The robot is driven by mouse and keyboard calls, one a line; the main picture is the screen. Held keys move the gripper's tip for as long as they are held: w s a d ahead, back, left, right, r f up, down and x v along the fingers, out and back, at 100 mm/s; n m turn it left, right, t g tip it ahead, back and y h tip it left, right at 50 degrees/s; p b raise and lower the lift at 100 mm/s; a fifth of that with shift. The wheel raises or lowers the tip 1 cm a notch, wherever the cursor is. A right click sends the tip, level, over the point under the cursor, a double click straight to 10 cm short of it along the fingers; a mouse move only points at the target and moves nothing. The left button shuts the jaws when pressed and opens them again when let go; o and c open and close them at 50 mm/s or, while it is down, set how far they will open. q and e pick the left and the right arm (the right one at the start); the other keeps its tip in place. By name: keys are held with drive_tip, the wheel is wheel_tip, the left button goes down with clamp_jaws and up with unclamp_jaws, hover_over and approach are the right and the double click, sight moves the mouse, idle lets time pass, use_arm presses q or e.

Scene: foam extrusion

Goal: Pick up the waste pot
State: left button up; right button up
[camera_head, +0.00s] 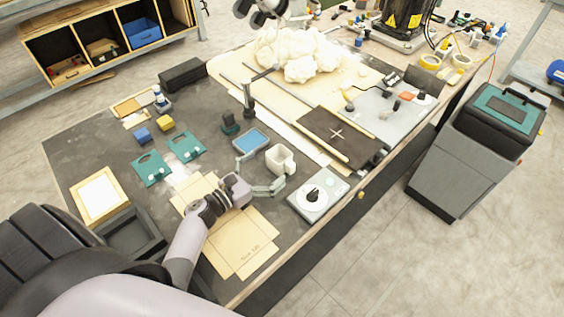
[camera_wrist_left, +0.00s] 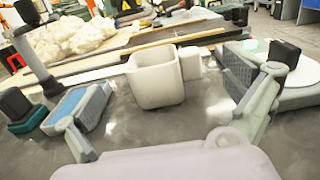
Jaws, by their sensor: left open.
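The waste pot, taken to be the small cream-white open pot (camera_head: 281,160), stands upright on the dark table right of centre in the head view. A smaller cream block-like part sits at its side. In the left wrist view the pot (camera_wrist_left: 155,82) is upright, straight ahead. My left gripper (camera_head: 262,170) is open and empty, low over the table, on the near side of the pot. In the left wrist view its fingers spread to either side of the pot, with the pot beyond the palm. I cannot tell whether a finger touches it. My right gripper is not in view.
A blue-topped tray (camera_head: 251,141) lies left of the pot and a white dial device (camera_head: 318,194) to its right. A dark plate (camera_head: 338,137) lies behind. Flattened cardboard (camera_head: 243,245) lies under my left arm. White foam (camera_head: 300,53) heaps at the back.

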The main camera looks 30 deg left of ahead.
sight(289, 152)
use_arm(q)
drive_tip(key=x, duration=0.6)
drive_tip(key=shift+w+d+r+b, duration=0.1)
drive_tip(key=shift+w+d+b, duration=0.2)
drive_tip(key=shift+d+b, duration=0.05)
drive_tip(key=shift+s, duration=0.1)
drive_tip(key=shift+c, duration=0.4)
drive_tip(key=c, duration=1.1)
